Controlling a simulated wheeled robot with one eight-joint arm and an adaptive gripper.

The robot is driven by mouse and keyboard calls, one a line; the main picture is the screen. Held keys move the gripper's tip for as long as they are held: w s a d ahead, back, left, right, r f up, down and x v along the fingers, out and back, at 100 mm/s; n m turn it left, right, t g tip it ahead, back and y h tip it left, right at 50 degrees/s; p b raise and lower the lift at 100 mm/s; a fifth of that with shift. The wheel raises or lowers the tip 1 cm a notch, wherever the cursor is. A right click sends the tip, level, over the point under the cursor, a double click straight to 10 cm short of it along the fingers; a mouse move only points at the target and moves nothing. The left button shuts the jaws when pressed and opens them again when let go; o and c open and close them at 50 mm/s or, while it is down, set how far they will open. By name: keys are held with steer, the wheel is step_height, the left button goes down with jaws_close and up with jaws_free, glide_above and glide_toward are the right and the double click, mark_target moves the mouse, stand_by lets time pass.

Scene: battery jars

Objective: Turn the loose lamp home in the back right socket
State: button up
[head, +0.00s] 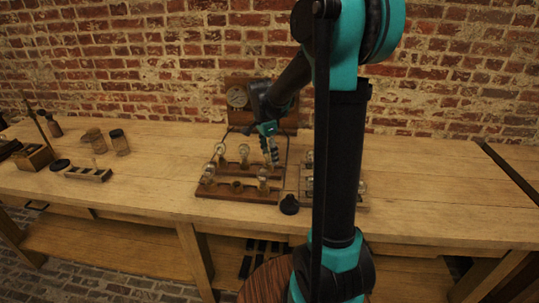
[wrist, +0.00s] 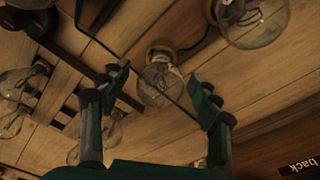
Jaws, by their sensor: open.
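My gripper (head: 270,150) is over the back right part of a dark wooden lamp board (head: 225,195) on the bench. In the wrist view my gripper (wrist: 159,82) is open, one finger on each side of a clear glass lamp (wrist: 160,88). Gaps show between the fingers and the glass. The lamp's base is at a brass-coloured socket (wrist: 158,52); I cannot tell how far it is screwed in. In the head view my gripper mostly hides this lamp. Other lamps stand at the board's back (head: 244,153) and front right (head: 263,184).
Another lamp (wrist: 252,18) is close by at the wrist view's top right. A "back" label (wrist: 299,166) lies at its lower right.

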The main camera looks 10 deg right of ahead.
steer(key=shift+f, duration=0.15)
steer(key=c, duration=1.4)
jaws_close()
steer(key=m, duration=0.5)
steer(key=shift+s+g, duration=0.1)
steer(key=shift+g, duration=0.2)
steer(key=shift+m, duration=0.7)
steer(key=m, duration=0.3)
steer(key=shift+g, duration=0.3)
steer(key=m, duration=0.3)
steer(key=shift+s, duration=0.15)
